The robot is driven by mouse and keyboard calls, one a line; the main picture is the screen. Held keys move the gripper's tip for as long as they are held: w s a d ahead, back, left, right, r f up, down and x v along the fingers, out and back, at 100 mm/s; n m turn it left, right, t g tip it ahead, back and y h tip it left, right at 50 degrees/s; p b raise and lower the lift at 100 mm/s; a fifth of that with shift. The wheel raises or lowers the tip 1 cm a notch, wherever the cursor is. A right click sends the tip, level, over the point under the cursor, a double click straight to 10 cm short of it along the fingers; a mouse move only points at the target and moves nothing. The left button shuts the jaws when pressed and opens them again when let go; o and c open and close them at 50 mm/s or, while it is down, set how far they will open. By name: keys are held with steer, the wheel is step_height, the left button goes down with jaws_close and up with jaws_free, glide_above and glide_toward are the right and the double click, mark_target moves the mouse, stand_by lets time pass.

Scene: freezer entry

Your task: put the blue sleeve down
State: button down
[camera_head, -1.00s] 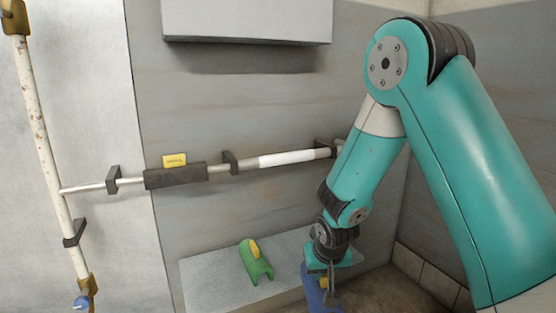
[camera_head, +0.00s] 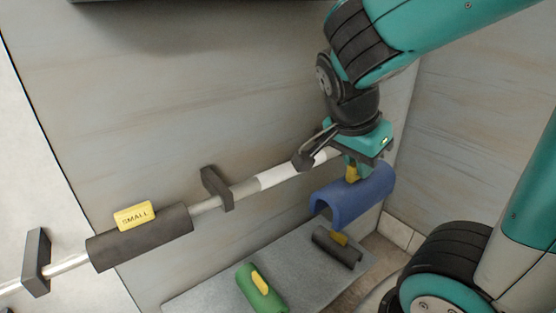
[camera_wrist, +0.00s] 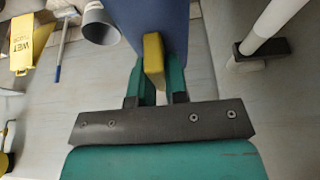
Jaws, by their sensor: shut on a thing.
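The blue sleeve (camera_head: 352,198) is a half-round shell with a yellow tab (camera_head: 352,174) on top. My gripper (camera_head: 354,166) is shut on that tab and holds the sleeve above the grey shelf, near its right end. In the wrist view my gripper (camera_wrist: 157,84) has its teal fingers on both sides of the yellow tab (camera_wrist: 153,55), and the blue sleeve (camera_wrist: 155,15) fills the space beyond. The sleeve's far side is hidden.
A green sleeve (camera_head: 258,288) and a dark sleeve (camera_head: 336,247) lie on the grey shelf (camera_head: 205,297). A wall pipe (camera_head: 278,172) with brackets runs just left of my gripper; a dark sleeve with a "SMALL" tag (camera_head: 135,215) sits around it. Walls meet at the right.

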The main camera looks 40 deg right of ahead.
steer(key=w, duration=1.8)
steer(key=shift+a+r+p, duration=0.1)
steer(key=shift+a+p, duration=0.2)
steer(key=shift+f+b, duration=0.4)
steer(key=shift+f, duration=1.35)
steer(key=shift+f+b, duration=0.5)
steer(key=shift+f, duration=0.15)
steer(key=c, duration=1.1)
jaws_free()
steer(key=shift+r, duration=0.15)
